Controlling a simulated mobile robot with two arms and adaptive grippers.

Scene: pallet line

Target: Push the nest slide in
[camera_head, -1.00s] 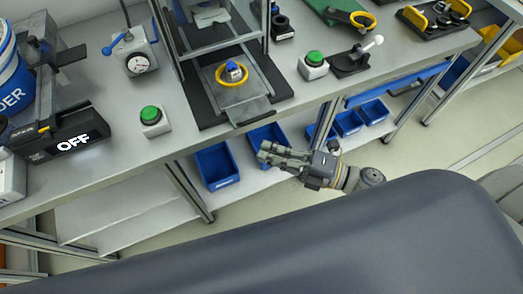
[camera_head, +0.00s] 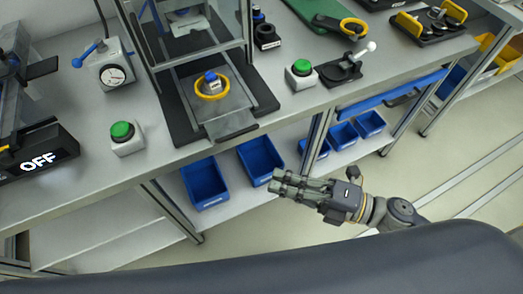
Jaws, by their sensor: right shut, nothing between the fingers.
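The nest slide (camera_head: 228,118) is a grey plate between two rails at the front of the framed press station. It is pulled out toward the table's front edge. A yellow ring (camera_head: 225,93) with a blue and white part (camera_head: 211,80) inside it sits on the slide. My right gripper (camera_head: 277,181) is shut and empty. It is in front of the table, below and to the right of the slide, apart from it, with its fingers pointing left. My left gripper is not in view.
Green buttons stand left (camera_head: 123,131) and right (camera_head: 301,69) of the station. A gauge box (camera_head: 108,72) is at the back left, and a toggle clamp (camera_head: 342,72) at the right. Blue bins (camera_head: 204,184) stand on the shelf below. The floor in front is clear.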

